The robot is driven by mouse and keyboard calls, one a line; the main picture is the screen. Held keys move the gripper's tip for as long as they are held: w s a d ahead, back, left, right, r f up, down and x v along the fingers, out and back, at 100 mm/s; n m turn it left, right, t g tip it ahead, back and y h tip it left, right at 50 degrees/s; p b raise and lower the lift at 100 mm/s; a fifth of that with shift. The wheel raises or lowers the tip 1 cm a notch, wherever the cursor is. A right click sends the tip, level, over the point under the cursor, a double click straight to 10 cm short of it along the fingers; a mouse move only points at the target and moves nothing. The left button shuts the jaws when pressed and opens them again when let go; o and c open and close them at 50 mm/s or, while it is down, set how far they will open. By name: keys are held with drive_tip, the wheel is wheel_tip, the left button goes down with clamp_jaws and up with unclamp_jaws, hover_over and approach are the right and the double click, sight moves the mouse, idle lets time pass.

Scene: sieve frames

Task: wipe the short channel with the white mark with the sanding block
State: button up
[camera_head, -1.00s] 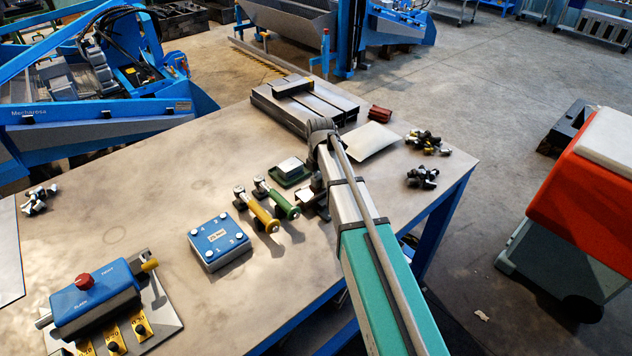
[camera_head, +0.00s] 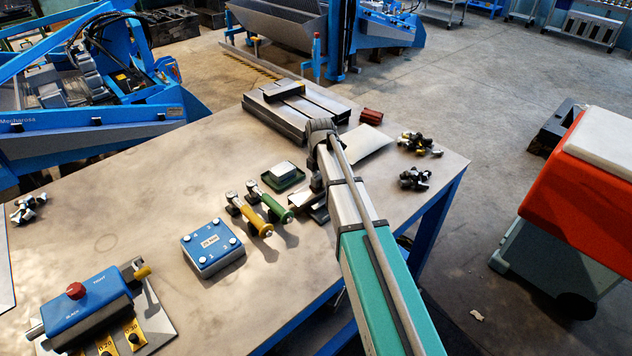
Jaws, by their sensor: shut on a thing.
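My gripper (camera_head: 317,184) hangs below my wrist above the table, largely hidden behind my arm. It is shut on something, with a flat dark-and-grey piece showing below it. I cannot make out whether this is the sanding block. A grey slotted frame (camera_head: 318,107) with long dark channels lies at the far table edge, beyond my gripper. A dark block with a yellowish mark (camera_head: 284,90) sits on its top. I cannot pick out the short channel or its white mark. A small green tray (camera_head: 292,186) holding a pale-topped block (camera_head: 284,168) stands left of my gripper.
Yellow-handled (camera_head: 258,222) and green-handled (camera_head: 276,206) tools lie left of my gripper. A blue box (camera_head: 212,248), a blue control unit (camera_head: 85,308), a red block (camera_head: 371,116), a pale sheet (camera_head: 368,143) and dark knob clusters (camera_head: 415,179) are also on the table (camera_head: 130,215). Its left middle is clear.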

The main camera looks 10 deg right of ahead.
drive_tip(key=shift+w+d, duration=0.2)
drive_tip(key=shift+d, duration=0.2)
drive_tip(key=shift+w+d, duration=0.1)
drive_tip(key=shift+w+d, duration=0.35)
drive_tip(key=shift+d, duration=0.25)
drive_tip(key=shift+w+d, duration=0.35)
drive_tip(key=shift+d, duration=0.25)
drive_tip(key=shift+f, duration=0.1)
drive_tip(key=shift+s+a, duration=0.15)
drive_tip(key=shift+s, duration=0.05)
drive_tip(key=shift+s+a, duration=0.3)
drive_tip(key=shift+a, duration=0.3)
drive_tip(key=shift+s+a, duration=0.3)
drive_tip(key=shift+a, duration=0.3)
